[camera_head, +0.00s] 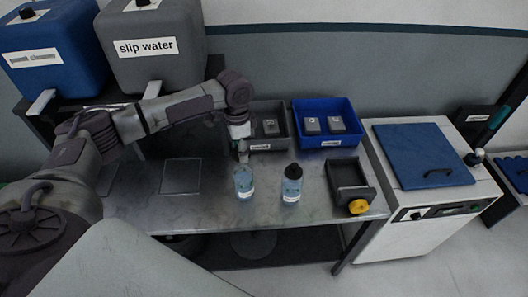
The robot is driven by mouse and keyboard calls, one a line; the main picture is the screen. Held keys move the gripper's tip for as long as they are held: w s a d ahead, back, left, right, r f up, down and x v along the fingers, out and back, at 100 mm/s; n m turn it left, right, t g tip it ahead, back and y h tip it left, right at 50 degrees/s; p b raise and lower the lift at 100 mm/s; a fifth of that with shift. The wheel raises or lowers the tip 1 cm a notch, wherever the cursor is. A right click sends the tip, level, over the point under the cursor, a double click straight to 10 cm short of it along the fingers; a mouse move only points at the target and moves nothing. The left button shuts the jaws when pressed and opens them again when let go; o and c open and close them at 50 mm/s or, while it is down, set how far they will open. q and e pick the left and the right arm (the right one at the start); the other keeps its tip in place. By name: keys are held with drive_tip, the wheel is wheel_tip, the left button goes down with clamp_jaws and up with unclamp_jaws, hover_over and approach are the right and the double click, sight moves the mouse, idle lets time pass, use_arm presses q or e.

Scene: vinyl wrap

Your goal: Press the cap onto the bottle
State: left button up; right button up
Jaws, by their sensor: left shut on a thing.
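A clear bottle of bluish liquid (244,184) stands upright on the metal table, with no dark cap visible on its top. My left gripper (241,149) points down just above this bottle. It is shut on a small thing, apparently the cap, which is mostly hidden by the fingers. I cannot tell whether it touches the bottle's neck. A second, similar bottle (291,188) with a black cap (293,170) stands upright to the right. My right gripper is not in view.
Behind the bottles are a dark bin (262,145) and a blue bin (325,140) holding grey blocks. The metal table (215,212) is clear in front.

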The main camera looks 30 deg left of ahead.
sight(242, 168)
use_arm(q)
drive_tip(key=shift+a+f, duration=0.1)
drive_tip(key=shift+f, duration=0.05)
drive_tip(key=shift+w+f+b, duration=0.25)
drive_tip(key=shift+f+b, duration=0.35)
drive_tip(key=shift+b, duration=0.2)
drive_tip(key=shift+f+b, duration=0.25)
drive_tip(key=shift+b, duration=0.1)
drive_tip(key=f+b, duration=0.2)
drive_tip(key=b, duration=0.1)
drive_tip(key=shift+s+f, duration=0.2)
drive_tip(key=shift+w+f, duration=0.1)
drive_tip(key=shift+f, duration=0.95)
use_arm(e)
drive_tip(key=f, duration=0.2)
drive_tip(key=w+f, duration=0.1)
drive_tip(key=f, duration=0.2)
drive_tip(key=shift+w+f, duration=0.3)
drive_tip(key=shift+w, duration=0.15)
use_arm(q)
drive_tip(key=shift+r+p, duration=0.1)
drive_tip(key=shift+p, duration=0.8)
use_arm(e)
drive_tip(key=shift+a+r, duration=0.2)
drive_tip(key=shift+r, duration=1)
